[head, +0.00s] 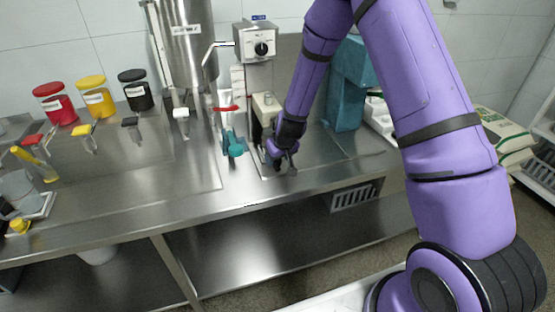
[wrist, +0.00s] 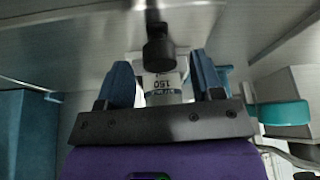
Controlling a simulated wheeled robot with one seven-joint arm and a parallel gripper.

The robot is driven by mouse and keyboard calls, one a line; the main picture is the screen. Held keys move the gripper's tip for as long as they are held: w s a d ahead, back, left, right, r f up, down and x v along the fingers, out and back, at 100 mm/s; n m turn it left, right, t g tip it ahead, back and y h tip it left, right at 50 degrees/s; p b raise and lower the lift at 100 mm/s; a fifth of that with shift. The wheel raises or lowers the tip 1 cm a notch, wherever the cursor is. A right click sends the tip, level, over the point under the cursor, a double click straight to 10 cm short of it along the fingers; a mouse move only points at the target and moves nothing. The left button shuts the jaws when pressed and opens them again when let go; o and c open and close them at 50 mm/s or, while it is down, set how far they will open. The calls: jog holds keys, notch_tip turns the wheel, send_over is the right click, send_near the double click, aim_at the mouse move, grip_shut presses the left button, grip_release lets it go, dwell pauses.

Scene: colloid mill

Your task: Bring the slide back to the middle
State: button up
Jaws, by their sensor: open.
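My gripper (head: 283,158) is open in front of the mill's small beige part (head: 264,106), low over the steel worktop. In the wrist view the two blue fingers of my gripper (wrist: 164,74) stand apart. A white part with a dark band and printed numerals (wrist: 163,86) shows between them. A black knob (wrist: 158,52) on a thin rod shows just beyond the fingertips, apart from both. I cannot tell for sure which part is the slide; my arm and gripper hide part of this area in the head view.
A teal part (head: 233,144) stands left of my gripper, below a red handle (head: 225,108). A control box (head: 256,42) with a black dial is above. A tall teal block (head: 350,85) is behind my arm. The steel worktop (head: 190,205) is clear in front.

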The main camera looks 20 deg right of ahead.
jog(key=shift+w+f, duration=0.2)
jog(key=shift+f, duration=0.35)
jog(key=shift+a, duration=0.1)
grip_shut()
jog(key=d, duration=1.8)
grip_release()
jog(key=shift+r, duration=0.1)
